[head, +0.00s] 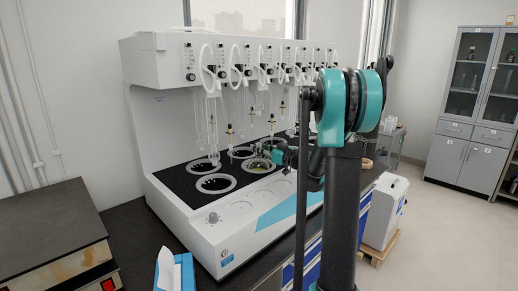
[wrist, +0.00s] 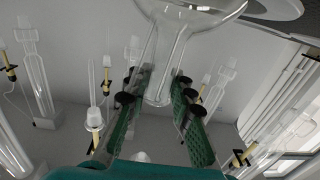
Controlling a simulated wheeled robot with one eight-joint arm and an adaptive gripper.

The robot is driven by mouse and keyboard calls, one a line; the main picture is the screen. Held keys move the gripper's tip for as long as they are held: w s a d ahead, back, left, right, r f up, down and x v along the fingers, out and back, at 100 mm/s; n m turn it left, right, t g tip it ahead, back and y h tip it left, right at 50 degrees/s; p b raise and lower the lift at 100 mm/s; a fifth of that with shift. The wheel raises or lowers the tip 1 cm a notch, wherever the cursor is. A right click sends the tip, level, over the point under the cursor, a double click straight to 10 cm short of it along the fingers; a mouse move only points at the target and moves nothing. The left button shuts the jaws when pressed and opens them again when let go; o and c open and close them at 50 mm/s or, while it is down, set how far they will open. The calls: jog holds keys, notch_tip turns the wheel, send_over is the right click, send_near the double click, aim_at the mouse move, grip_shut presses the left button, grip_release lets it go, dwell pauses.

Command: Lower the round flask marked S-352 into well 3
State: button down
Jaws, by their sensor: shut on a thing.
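A clear round glass flask (wrist: 192,12) shows at the top of the wrist view, its neck between the green-padded fingers of my gripper (wrist: 160,110). The gripper is shut on the neck. No S-352 mark is readable. In the head view my gripper (head: 281,156) is low over the distiller's black deck, just right of a ringed well (head: 259,171) in the front row. The flask is too small there to tell how deep it sits in or over that well. Well numbers cannot be read. Part of a pale ring (wrist: 272,8) shows beside the flask in the wrist view.
The white distiller (head: 165,110) has hanging glass tubes (head: 211,115) behind and above the wells. An empty-looking well (head: 216,184) lies to the left.

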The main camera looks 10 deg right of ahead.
jog(key=shift+f, duration=0.2)
jog(key=c, duration=1.2)
grip_release()
jog(key=v, duration=1.2)
